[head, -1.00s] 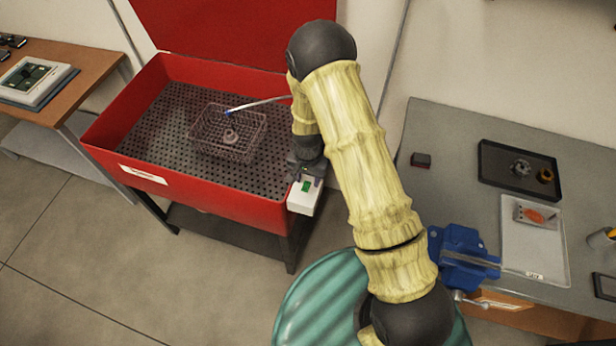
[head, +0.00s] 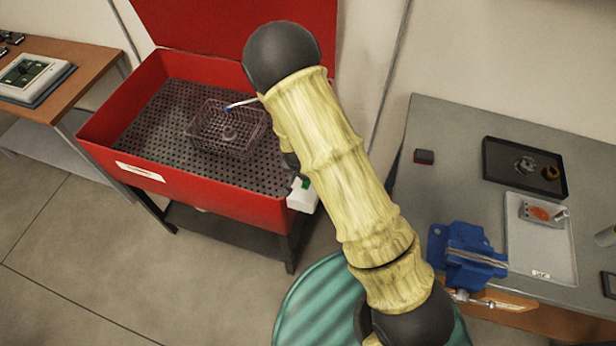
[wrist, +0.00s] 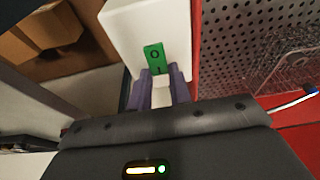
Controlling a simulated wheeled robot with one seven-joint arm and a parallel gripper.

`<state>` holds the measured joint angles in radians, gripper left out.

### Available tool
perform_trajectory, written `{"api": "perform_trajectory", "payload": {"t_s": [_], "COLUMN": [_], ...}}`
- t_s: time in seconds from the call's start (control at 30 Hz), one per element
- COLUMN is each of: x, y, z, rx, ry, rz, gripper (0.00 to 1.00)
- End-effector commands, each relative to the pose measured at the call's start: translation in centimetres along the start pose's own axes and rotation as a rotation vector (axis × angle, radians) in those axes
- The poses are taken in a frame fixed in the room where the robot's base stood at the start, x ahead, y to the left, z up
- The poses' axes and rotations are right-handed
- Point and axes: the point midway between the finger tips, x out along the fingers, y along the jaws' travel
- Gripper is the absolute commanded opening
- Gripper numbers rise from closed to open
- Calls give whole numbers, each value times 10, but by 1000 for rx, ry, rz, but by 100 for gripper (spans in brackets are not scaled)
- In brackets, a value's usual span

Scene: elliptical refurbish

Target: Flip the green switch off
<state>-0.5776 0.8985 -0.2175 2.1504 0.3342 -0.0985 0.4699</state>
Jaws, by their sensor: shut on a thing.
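The green switch (wrist: 154,58) sits on a white box (wrist: 125,29) fixed to the red basin's side. Its face shows an O above an I in the wrist view. In the head view, a bit of the green switch (head: 306,183) and the white box (head: 302,200) show beside my arm. My gripper (wrist: 159,71) has its two purple fingers on either side of the lower part of the switch, shut on it. In the head view my arm hides most of the gripper. Whether the rocker is pressed at either end is hard to tell.
The red basin (head: 225,208) has a perforated floor, a wire basket (head: 213,147) and a blue-tipped hose (head: 236,106). A grey bench (head: 445,130) with a blue vise (head: 465,255) stands right. A green drum (head: 310,310) stands below my arm.

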Motion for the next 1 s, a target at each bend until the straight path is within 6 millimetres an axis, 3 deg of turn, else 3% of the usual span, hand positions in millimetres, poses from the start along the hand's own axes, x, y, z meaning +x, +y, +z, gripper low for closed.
{"api": "perform_trajectory", "payload": {"t_s": [0.33,0.37,0.47,0.8,1.0], "x": [0,0,0,-2,-16], "y": [0,0,0,0,-1], "z": [2,2,2,1,0], "rx": [-1,-1,-1,0,-1], "ry": [11,11,11,13,15], "rz": [1,1,1,0,-2], "gripper": [0,22,42,42,42]}}
